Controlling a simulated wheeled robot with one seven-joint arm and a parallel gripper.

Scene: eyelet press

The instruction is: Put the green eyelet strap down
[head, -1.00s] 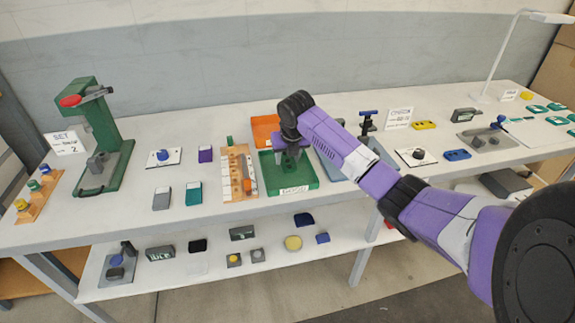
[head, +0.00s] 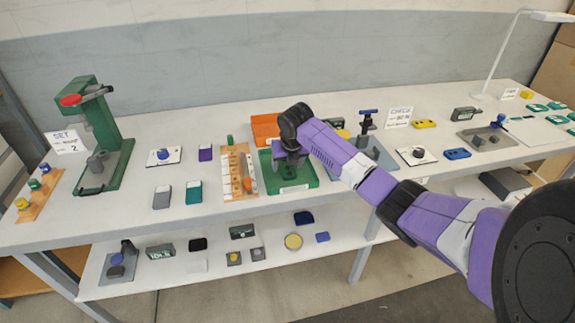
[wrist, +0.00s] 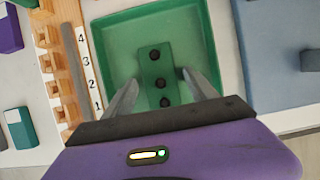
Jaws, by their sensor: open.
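The green eyelet strap (wrist: 156,72), a flat bar with several dark round holes or eyelets in a row, lies in the shallow green tray (wrist: 112,38). In the wrist view my gripper (wrist: 159,77) is open, with one finger on each side of the strap and a narrow gap visible at both sides. In the head view my gripper (head: 289,170) is down over the green tray (head: 312,182) and largely hides the strap.
A wooden rack with numbered slots (wrist: 85,75) stands directly left of the tray. A blue-grey tray (wrist: 275,85) is close on the right. An orange tray (head: 264,125) sits behind. The green press (head: 112,150) stands at far left.

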